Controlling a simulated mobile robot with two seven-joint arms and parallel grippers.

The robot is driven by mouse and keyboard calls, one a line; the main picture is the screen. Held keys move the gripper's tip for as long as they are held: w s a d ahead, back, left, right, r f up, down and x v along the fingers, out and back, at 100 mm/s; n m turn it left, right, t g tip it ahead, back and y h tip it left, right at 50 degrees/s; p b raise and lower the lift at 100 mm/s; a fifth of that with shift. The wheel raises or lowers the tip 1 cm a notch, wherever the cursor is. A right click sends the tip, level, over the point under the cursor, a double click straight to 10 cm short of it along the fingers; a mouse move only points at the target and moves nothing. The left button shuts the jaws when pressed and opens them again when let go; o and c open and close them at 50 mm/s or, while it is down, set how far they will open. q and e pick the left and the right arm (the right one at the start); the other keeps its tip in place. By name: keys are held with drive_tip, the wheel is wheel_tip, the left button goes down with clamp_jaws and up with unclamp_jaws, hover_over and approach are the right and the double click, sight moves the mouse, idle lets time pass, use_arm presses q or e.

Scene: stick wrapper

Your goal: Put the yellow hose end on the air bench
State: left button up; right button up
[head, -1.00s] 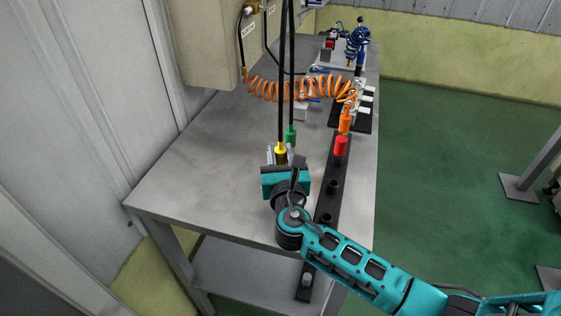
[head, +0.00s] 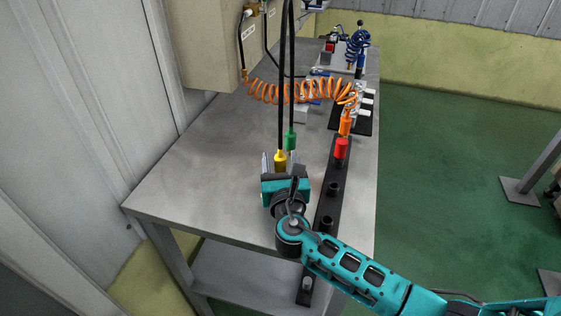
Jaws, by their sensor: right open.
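The yellow hose end (head: 280,158) hangs upright on a black hose above the grey metal bench (head: 190,175). My right gripper (head: 280,163) reaches in from the lower right with its jaws open. Its two fingers stand on either side of the yellow hose end, and the gripper body hides what is below it. I cannot tell whether the fingers touch it. A green hose end (head: 291,138) hangs just behind on a second black hose. My left gripper is not in view.
An orange coiled hose (head: 300,92) crosses farther back. A beige cabinet (head: 205,45) stands at the left. The bench's left part is clear.

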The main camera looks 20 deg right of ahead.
drive_tip(key=shift+r, duration=0.2)
drive_tip(key=v, duration=1.1)
drive_tip(key=shift+s, duration=0.4)
drive_tip(key=shift+s+a, duration=0.1)
drive_tip(key=shift+s+f, duration=0.1)
